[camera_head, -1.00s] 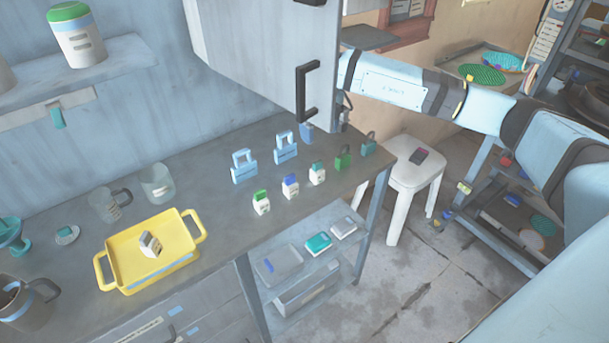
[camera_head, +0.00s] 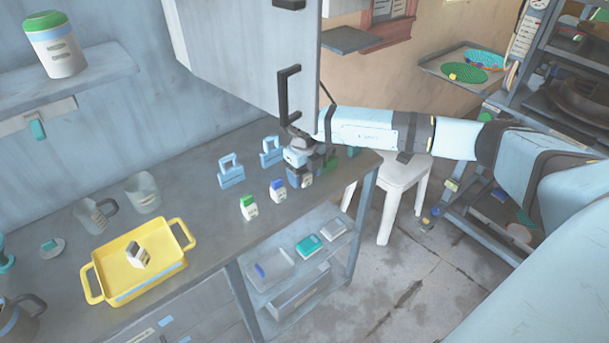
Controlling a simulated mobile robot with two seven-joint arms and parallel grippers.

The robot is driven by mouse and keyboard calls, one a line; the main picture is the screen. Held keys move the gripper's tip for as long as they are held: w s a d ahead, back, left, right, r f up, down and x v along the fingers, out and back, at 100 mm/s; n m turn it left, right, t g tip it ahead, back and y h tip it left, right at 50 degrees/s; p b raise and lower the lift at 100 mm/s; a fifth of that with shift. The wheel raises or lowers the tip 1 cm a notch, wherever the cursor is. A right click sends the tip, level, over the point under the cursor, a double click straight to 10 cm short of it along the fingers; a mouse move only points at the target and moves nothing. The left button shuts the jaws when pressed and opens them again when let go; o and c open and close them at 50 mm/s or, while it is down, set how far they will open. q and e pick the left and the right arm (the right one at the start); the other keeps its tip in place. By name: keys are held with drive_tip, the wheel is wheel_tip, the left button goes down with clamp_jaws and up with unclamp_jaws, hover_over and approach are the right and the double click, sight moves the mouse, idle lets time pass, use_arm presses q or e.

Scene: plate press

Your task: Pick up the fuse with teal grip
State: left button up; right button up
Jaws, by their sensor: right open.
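The fuse with the teal grip is hidden now behind my right gripper and wrist, at the right end of the row of small white fuses. My right gripper (camera_head: 300,179) is over that spot at the counter's right end, open and pointing down. Whether its fingers are around or beside the fuse cannot be told. A fuse with a green grip (camera_head: 249,207) and one with a blue grip (camera_head: 278,190) stand upright to its left, apart from the gripper. My left gripper is out of view.
Light blue padlocks (camera_head: 231,172) stand behind the fuses, and a green padlock (camera_head: 331,164) is close by the gripper. The open cabinet door (camera_head: 250,65) hangs above. A yellow tray (camera_head: 95,284) holding a grey-gripped fuse (camera_head: 138,257) is at left.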

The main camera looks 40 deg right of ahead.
drive_tip(key=shift+f, duration=0.3)
drive_tip(key=c, duration=1)
drive_tip(key=shift+r, duration=0.1)
drive_tip(key=shift+r, duration=0.1)
drive_tip(key=shift+r, duration=0.25)
wheel_tip(320, 180, up, 19)
drive_tip(key=shift+r, duration=0.15)
